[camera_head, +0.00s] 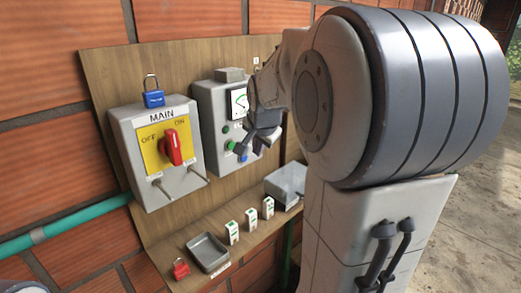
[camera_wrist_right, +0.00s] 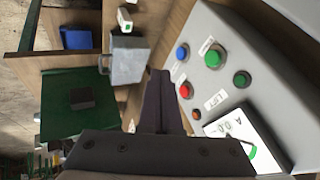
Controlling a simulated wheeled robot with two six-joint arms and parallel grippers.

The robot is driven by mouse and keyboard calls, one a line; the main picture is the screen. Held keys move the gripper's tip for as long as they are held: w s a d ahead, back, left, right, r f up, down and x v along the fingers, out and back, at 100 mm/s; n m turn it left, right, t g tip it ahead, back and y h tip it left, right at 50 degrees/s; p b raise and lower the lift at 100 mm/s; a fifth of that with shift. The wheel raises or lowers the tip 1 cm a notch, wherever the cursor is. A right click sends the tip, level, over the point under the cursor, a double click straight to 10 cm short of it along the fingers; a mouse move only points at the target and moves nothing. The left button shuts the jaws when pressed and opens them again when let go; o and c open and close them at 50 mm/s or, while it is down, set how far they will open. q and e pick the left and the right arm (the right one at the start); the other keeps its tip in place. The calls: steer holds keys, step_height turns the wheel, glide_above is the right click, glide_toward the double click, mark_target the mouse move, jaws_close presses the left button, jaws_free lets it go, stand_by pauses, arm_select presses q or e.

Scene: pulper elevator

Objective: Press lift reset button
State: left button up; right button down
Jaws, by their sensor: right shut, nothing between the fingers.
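A grey control box (camera_head: 206,97) with a gauge (camera_head: 239,102) is mounted on the wooden board. In the right wrist view its face (camera_wrist_right: 228,30) carries a blue button (camera_wrist_right: 181,53), a red button (camera_wrist_right: 186,90), green buttons (camera_wrist_right: 213,57) and a small orange light (camera_wrist_right: 196,114). One label reads LIFT; the others are too small to read, so I cannot tell which button is the reset. My right gripper (camera_head: 244,146) is shut and empty in front of the box's lower part. In the wrist view its fingertips (camera_wrist_right: 159,74) point near the blue and red buttons; contact is unclear. My left gripper is not in view.
Left of it is the MAIN switch box (camera_head: 158,160) with a red knob and a blue padlock (camera_head: 153,95). The shelf below holds a tray (camera_head: 208,252), a red padlock (camera_head: 181,269), small white boxes (camera_head: 232,232) and a grey metal box (camera_head: 286,182).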

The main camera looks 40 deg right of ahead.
steer(key=shift+v, duration=1.2)
steer(key=s+a+f+n+g+y, duration=0.2)
steer(key=s+a+f+n, duration=0.2)
steer(key=a+f+n, duration=0.45)
steer(key=s+a+f+n+g+y, duration=0.15)
steer(key=s+a+f+n, duration=0.35)
steer(key=a+f, duration=0.6)
steer(key=s+a+r+n+g+y+b, duration=0.1)
steer(key=s+a+n+g+b, duration=0.1)
steer(key=s+a+n, duration=0.7)
steer(key=s+a, duration=0.4)
steer(key=shift+s+a+r+g+b, duration=0.25)
steer(key=shift+s+r+g+b, duration=0.05)
steer(key=shift+g+b, duration=0.05)
